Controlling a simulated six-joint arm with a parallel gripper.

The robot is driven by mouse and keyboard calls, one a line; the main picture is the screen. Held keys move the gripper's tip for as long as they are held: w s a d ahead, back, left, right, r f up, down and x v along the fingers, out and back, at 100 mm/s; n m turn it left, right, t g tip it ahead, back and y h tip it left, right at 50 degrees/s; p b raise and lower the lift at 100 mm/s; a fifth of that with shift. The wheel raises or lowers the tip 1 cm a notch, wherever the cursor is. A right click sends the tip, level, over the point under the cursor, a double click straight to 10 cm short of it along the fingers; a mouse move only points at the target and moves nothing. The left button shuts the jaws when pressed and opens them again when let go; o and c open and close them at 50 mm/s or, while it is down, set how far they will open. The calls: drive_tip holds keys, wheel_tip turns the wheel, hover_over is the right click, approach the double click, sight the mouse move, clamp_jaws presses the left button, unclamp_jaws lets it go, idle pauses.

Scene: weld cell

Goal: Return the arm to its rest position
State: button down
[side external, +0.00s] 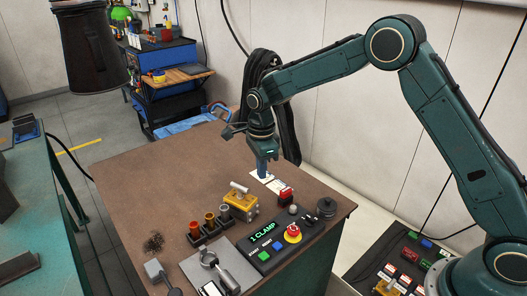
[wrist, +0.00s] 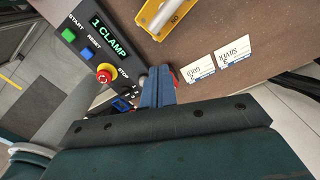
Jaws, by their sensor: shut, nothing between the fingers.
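My gripper (side external: 262,174) hangs from the teal arm and points down over the brown bench (side external: 150,185), above or close to white cards. Its two blue fingers are together with nothing between them; they also show closed in the wrist view (wrist: 158,76). My arm reaches in from the right with its elbow high. In the wrist view, two white cards, one (wrist: 197,69) beside the other (wrist: 232,51), lie on the bench to the right of the fingers. I cannot tell the exact height of the fingertips above the bench.
A control box (side external: 276,242) with a green "1 CLAMP" display and red stop button stands near the gripper. A yellow block (side external: 240,206) and small cups (side external: 209,219) stand nearby. Black drapery (side external: 287,120) hangs behind the wrist. The bench's left part is mostly clear.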

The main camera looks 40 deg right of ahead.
drive_tip(key=shift+r, duration=0.1)
drive_tip(key=s+d+r+n+t, duration=0.35)
drive_tip(key=s+r+n, duration=0.65)
drive_tip(key=s+r, duration=0.6)
drive_tip(key=s+d+r+n+t, duration=0.2)
drive_tip(key=s+n, duration=0.9)
drive_tip(key=s, duration=0.8)
drive_tip(key=shift+d+r+n, duration=0.4)
drive_tip(key=shift+d+r, duration=0.2)
drive_tip(key=shift+r, duration=0.1)
